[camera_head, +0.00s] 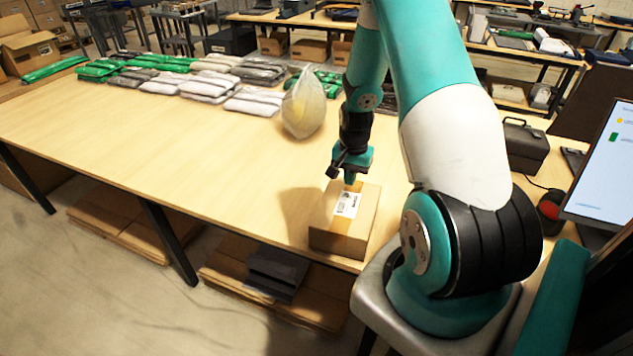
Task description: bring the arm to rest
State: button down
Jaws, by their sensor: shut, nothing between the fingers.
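My gripper (349,180) points down just above the far part of the top of a taped cardboard box (333,232) with a white label. The gripper is shut with nothing between its fingers. I cannot tell whether its tip touches the box. My teal and white arm reaches up from its base at the right of the picture and bends down to the box. The box stands near the front edge of the wooden table (120,145).
A clear bag with yellow contents (304,103) stands behind the box. Several green, white and grey packed garments (205,85) lie along the table's back. A dark case (525,147) and a monitor (605,165) are at the right. The table's left and middle are clear.

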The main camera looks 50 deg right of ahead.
jog(key=w+a+r+n+t+y+b, duration=0.1)
jog(key=a+r+n, duration=0.4)
jog(key=a+r, duration=0.55)
jog(key=w+a+r+n+y, duration=0.1)
jog(key=a+r+n, duration=0.5)
jog(key=a, duration=0.8)
jog(key=s+a+r+n+y, duration=0.1)
jog(key=s+a+r+n, duration=0.3)
jog(key=s+a, duration=0.3)
jog(key=s+a+r+n+g+y+b, duration=0.1)
jog(key=s+a+r+n, duration=0.4)
jog(key=s, duration=0.5)
jog(key=shift+a+n, duration=0.3)
jog(key=shift+a, duration=0.6)
